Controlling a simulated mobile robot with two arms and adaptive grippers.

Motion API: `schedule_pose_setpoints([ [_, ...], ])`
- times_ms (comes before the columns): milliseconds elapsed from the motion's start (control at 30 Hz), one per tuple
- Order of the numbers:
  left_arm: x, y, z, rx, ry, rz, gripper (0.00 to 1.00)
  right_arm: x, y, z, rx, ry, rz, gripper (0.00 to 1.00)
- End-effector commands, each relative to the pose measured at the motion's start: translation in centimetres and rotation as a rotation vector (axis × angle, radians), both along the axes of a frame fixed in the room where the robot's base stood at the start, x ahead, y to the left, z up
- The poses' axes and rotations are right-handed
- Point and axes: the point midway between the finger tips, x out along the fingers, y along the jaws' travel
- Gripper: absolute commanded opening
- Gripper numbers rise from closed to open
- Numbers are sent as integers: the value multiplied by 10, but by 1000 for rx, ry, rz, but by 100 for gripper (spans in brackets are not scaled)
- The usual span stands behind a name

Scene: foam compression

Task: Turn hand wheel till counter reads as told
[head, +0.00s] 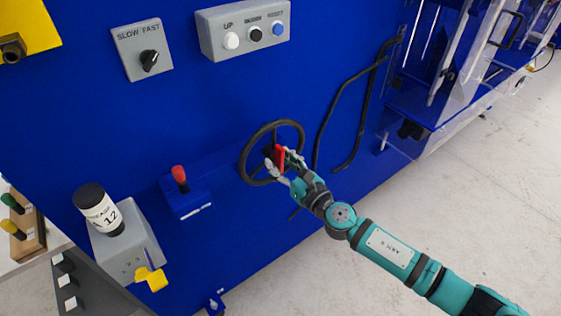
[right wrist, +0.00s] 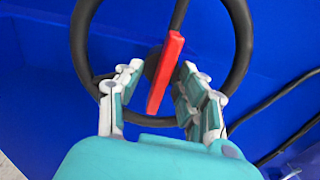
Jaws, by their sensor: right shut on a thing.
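The black hand wheel (head: 302,137) is mounted on the blue machine's front. It also shows large in the right wrist view (right wrist: 243,50). A red bar (head: 280,157) stands out over the wheel's hub; in the right wrist view the red bar (right wrist: 166,70) tilts between the fingers. I cannot make out a counter reading. My left gripper is not in view.
A SLOW/FAST switch box (head: 128,61) and a button box (head: 213,38) are above. A red-knobbed lever (head: 179,174) and a dark-capped container marked 12 (head: 100,212) stand left. Black bent rails (head: 345,90) and a clear guard (head: 455,105) are right. Floor (head: 470,210) is open.

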Motion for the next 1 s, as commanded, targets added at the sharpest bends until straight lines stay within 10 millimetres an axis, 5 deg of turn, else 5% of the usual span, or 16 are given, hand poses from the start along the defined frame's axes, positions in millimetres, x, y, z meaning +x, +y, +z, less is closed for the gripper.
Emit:
schedule_pose_setpoints([
  [167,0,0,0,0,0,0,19,-1,0,-3,-2,5,1,0],
  [200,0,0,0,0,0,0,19,-1,0,-3,-1,5,1,42],
  [333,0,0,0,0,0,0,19,-1,0,-2,-1,4,1,59],
  [667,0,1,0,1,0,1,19,-3,-3,-1,0,3,0,59],
  [1000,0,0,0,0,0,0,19,-54,-39,-3,-1,7,0,59],
])
